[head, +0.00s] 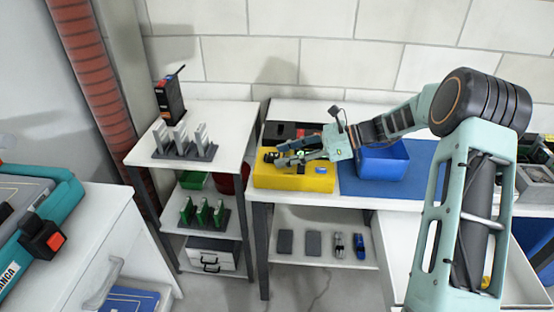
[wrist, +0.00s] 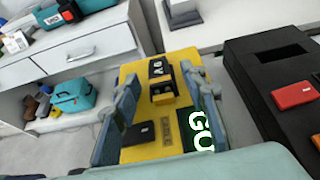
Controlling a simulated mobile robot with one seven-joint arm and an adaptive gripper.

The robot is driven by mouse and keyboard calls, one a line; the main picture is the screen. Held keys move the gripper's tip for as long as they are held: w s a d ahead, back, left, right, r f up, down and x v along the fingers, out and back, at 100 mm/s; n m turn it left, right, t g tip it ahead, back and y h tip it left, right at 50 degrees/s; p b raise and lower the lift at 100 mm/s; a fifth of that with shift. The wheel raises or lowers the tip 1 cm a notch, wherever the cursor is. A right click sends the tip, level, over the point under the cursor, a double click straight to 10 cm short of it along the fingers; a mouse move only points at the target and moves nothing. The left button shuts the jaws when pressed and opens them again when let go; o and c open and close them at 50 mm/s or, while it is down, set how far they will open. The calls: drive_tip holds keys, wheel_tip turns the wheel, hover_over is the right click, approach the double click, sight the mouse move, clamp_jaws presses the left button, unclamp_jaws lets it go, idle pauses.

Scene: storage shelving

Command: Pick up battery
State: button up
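My gripper (head: 300,155) is over the yellow tray (head: 310,183) on the white workbench. In the wrist view its two fingers (wrist: 160,78) stand wide apart, with nothing held between them. Between them, on the yellow tray (wrist: 165,150), is a black block with two round shapes (wrist: 155,93). A black piece with pale lettering (wrist: 158,67) lies just beyond it. A flat dark piece (wrist: 138,133) lies nearer, beside the left finger. I cannot tell for sure which of these is the battery. Whether the fingers touch the tray is unclear.
A green "GO" display (wrist: 203,132) sits by the right finger. A black case (wrist: 262,82) with a red piece (wrist: 293,95) is to the right. A blue bin (head: 383,161) stands right of the tray. A shelf unit (head: 215,122) stands left, with a gap before the bench.

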drive_tip(key=shift+c, duration=0.6)
drive_tip(key=shift+r, duration=0.1)
clamp_jaws()
drive_tip(key=shift+r, duration=0.15)
drive_tip(key=shift+r, duration=0.25)
wheel_tip(320, 180, up, 2)
drive_tip(key=shift+r+p, duration=0.2)
drive_tip(key=shift+p, duration=0.25)
drive_tip(key=s+a+r+p, duration=0.1)
drive_tip(key=s+r+p, duration=0.2)
drive_tip(key=s+r, duration=0.6)
drive_tip(key=s, duration=0.5)
drive_tip(key=shift+a+r, duration=0.4)
